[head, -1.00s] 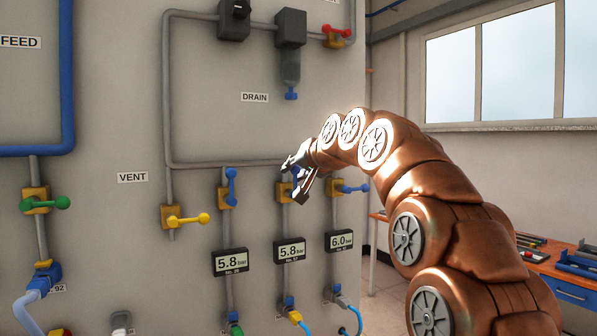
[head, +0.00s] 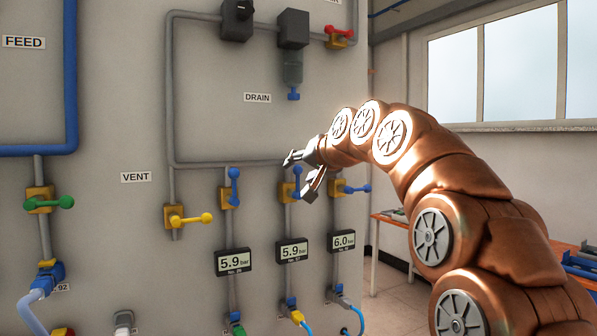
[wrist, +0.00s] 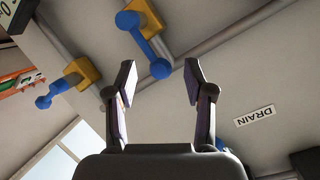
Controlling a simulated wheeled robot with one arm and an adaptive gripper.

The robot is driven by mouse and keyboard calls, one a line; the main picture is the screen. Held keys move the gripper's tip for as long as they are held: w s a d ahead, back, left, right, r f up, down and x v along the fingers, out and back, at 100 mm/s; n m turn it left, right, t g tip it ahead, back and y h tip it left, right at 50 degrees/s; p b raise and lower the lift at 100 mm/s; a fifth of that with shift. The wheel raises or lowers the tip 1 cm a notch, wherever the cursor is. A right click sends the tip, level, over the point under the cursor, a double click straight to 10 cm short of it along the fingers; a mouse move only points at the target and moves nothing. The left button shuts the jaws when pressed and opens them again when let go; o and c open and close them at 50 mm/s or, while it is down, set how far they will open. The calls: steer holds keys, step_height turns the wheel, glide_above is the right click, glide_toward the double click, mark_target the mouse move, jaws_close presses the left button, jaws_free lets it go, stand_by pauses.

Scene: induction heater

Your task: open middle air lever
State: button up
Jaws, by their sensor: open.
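The middle air lever (head: 297,182) is blue, on a yellow valve body (head: 288,191) above the middle gauge. It points up along its pipe. My gripper (head: 301,177) is open and empty beside it, fingertips apart, one above and one below in the head view. In the wrist view the middle lever (wrist: 145,42) lies ahead of my gripper (wrist: 160,80), its round knob showing between the two fingers. I see no grip on it; whether a finger touches it I cannot tell.
The left air lever (head: 234,187) points up; the right air lever (head: 354,188) is turned sideways. A yellow vent lever (head: 190,219) is further left. Gauges (head: 292,250) hang below. The drain bottle (head: 293,72) is above. A horizontal pipe (head: 225,164) runs just behind.

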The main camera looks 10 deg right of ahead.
steer(key=v, duration=0.9)
steer(key=shift+s, duration=0.15)
steer(key=s+a+f+n+g+h+p, duration=0.1)
steer(key=s+f+g, duration=0.3)
steer(key=s+f, duration=0.55)
steer(key=s+a+f+n+g+h+p, duration=0.1)
steer(key=s+a+f+g, duration=0.2)
steer(key=f, duration=1.2)
steer(key=s+d+f+g+h+p, duration=0.1)
steer(key=s+d+f+g, duration=0.2)
steer(key=s+f, duration=0.7)
steer(key=s+d+f+n+g+h+p, duration=0.1)
steer(key=s+d+f+g, duration=0.2)
steer(key=s+f, duration=0.7)
steer(key=s+g, duration=0.2)
steer(key=s, duration=0.6)
steer(key=shift+s, duration=0.2)
steer(key=shift+f, duration=0.1)
